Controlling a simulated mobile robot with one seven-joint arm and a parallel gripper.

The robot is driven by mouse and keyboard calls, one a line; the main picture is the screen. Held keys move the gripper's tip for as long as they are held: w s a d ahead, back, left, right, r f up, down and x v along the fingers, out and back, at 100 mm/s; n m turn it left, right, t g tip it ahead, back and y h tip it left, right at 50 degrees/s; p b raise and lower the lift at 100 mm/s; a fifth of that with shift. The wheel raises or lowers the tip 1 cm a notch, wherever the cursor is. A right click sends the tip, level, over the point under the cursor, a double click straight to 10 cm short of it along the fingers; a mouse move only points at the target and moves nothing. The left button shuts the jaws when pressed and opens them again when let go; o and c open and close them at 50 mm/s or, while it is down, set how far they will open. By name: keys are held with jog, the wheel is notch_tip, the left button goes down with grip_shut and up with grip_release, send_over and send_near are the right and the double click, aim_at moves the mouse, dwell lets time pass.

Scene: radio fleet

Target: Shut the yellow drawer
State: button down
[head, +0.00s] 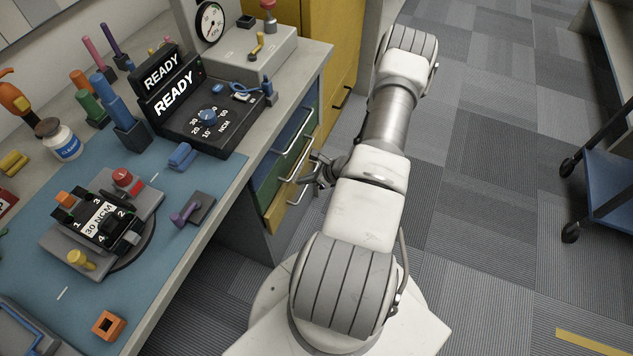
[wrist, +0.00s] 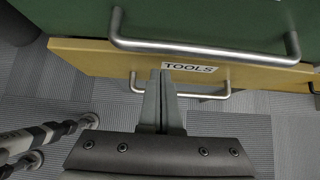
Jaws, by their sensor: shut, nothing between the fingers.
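The yellow drawer (head: 277,212) is the lowest in the bench's drawer stack, below a green drawer (head: 264,181). In the wrist view, its yellow front (wrist: 100,58) bears a TOOLS label and a metal bar handle (wrist: 205,95). The front seems to stand slightly out from the green one, but the size of the gap is hard to tell. My gripper (head: 318,172) is beside the drawer front. In the wrist view, my gripper's fingertips (wrist: 160,76) are together and empty, just in front of the yellow face and overlapping its handle. Whether they touch is unclear.
The green drawer's handle (wrist: 210,48) runs just above the yellow front. The bench (head: 215,200) carries tools and a READY display (head: 172,90). A tall yellow cabinet (head: 338,50) stands behind.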

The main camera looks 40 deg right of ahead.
aim_at(288, 176)
jog(key=shift+w+a, duration=0.25)
jog(key=shift+w, duration=0.35)
jog(key=shift+w+a+b, duration=0.25)
jog(key=shift+w+b, duration=0.05)
jog(key=shift+w, duration=0.25)
jog(key=shift+w+a+b, duration=0.2)
jog(key=shift+w+b, duration=0.05)
jog(key=shift+w, duration=0.3)
jog(key=shift+w+r, duration=0.1)
jog(key=shift+w, duration=0.05)
